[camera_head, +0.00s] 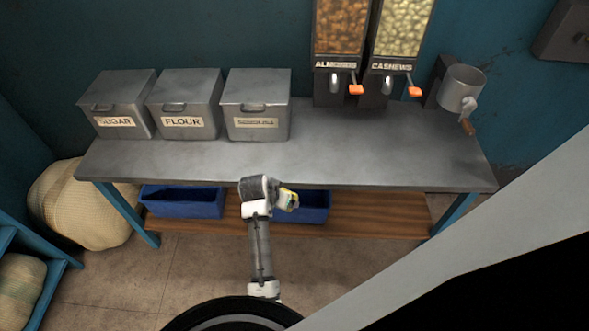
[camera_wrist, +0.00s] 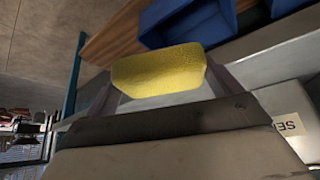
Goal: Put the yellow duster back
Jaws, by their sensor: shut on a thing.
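The yellow duster (camera_wrist: 158,68) is a yellow block with a rough, textured face. It sits between the two fingers of my gripper (camera_wrist: 160,84) in the wrist view, which is shut on it. In the head view my gripper (camera_head: 286,199) is at the front edge of the grey table, in front of the right blue bin (camera_head: 317,207). Only a small patch of yellow shows there. A left blue bin (camera_head: 182,202) stands on the same wooden lower shelf (camera_head: 375,213). My arm and gripper hide part of the right bin.
Metal boxes labelled sugar (camera_head: 117,104) and flour (camera_head: 184,104), and a third box (camera_head: 256,105), stand on the grey table (camera_head: 360,160). Almond (camera_head: 340,30) and cashew (camera_head: 402,30) dispensers and a hand-cranked metal device (camera_head: 462,88) are at the back right. The table's front middle is clear. Sacks (camera_head: 80,205) lie at left.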

